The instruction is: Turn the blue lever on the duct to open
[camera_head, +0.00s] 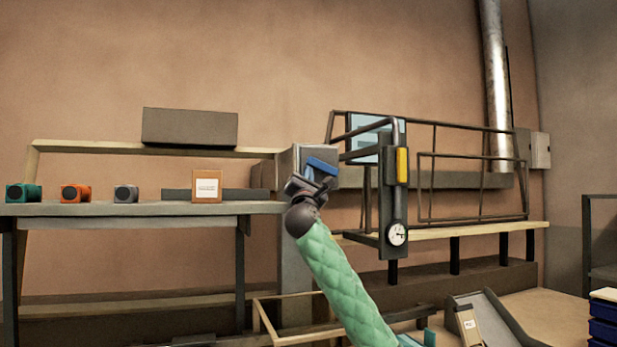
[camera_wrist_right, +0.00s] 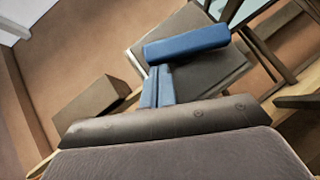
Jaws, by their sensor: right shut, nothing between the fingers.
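The blue lever (camera_head: 321,165) is a short blue bar on the front of a grey box-shaped duct (camera_head: 291,160) near the middle of the head view. In the right wrist view the lever (camera_wrist_right: 187,41) lies slantwise across the grey duct face (camera_wrist_right: 205,75). My right gripper (camera_head: 313,184) is just below the lever in the head view. In the right wrist view its two bluish fingers (camera_wrist_right: 157,87) are together and empty, with their tips at the lever's lower edge. I cannot tell whether they touch it. My left gripper is not in view.
A dark upright panel with a yellow part and a round gauge (camera_head: 397,235) stands close to the right of the duct. A metal railing (camera_head: 470,128) runs behind it. A bench (camera_head: 130,209) at left holds several small devices and an orange-brown box (camera_head: 207,186).

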